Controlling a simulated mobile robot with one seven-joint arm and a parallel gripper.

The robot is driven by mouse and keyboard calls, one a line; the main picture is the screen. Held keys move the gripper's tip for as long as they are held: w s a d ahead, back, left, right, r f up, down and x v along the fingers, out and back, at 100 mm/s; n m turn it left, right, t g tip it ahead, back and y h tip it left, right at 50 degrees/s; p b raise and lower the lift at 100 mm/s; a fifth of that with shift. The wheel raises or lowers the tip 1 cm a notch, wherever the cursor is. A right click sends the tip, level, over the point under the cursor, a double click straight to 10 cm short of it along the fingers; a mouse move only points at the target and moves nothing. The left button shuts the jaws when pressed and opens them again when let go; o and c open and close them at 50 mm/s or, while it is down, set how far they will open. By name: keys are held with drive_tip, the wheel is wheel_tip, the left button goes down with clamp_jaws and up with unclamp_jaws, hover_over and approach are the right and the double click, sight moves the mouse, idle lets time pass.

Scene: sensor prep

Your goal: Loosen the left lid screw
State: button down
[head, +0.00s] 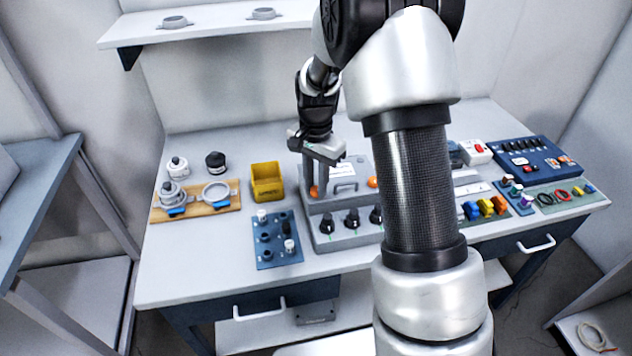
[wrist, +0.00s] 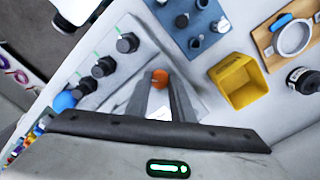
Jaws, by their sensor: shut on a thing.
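The left lid screw (head: 314,191) is an orange knob at the left of the lid (head: 346,171) of a grey box (head: 345,240). My gripper (head: 317,186) points down at it, its fingers shut on the screw. In the wrist view the orange screw (wrist: 160,77) shows between the fingertips (wrist: 160,86), and the fingers hide part of the lid. A second orange screw (head: 373,182) is at the lid's right, partly beside my arm. A handle (head: 345,188) lies between the two screws.
Black knobs (head: 327,222) line the box's front. Left are a yellow bin (head: 267,181), a blue tray (head: 266,251) with small parts, and a wooden board (head: 196,211) with ring fittings. My arm covers the table's middle right. Front left table is clear.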

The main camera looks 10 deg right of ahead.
drive_tip(key=n, duration=0.7)
drive_tip(key=shift+p, duration=0.3)
drive_tip(key=n+p, duration=0.1)
drive_tip(key=n, duration=0.5)
drive_tip(key=shift+r+n, duration=0.1)
drive_tip(key=shift+n, duration=0.3)
drive_tip(key=n, duration=0.3)
drive_tip(key=shift+n+p, duration=0.3)
drive_tip(key=shift+p, duration=0.1)
drive_tip(key=n+p, duration=0.1)
drive_tip(key=n, duration=0.2)
drive_tip(key=shift+n, duration=0.3)
drive_tip(key=n+p, duration=0.1)
drive_tip(key=n, duration=0.2)
drive_tip(key=shift+n+p, duration=0.9)
drive_tip(key=shift+n, duration=0.9)
drive_tip(key=c, duration=1.5)
unclamp_jaws()
drive_tip(key=shift+c, duration=0.2)
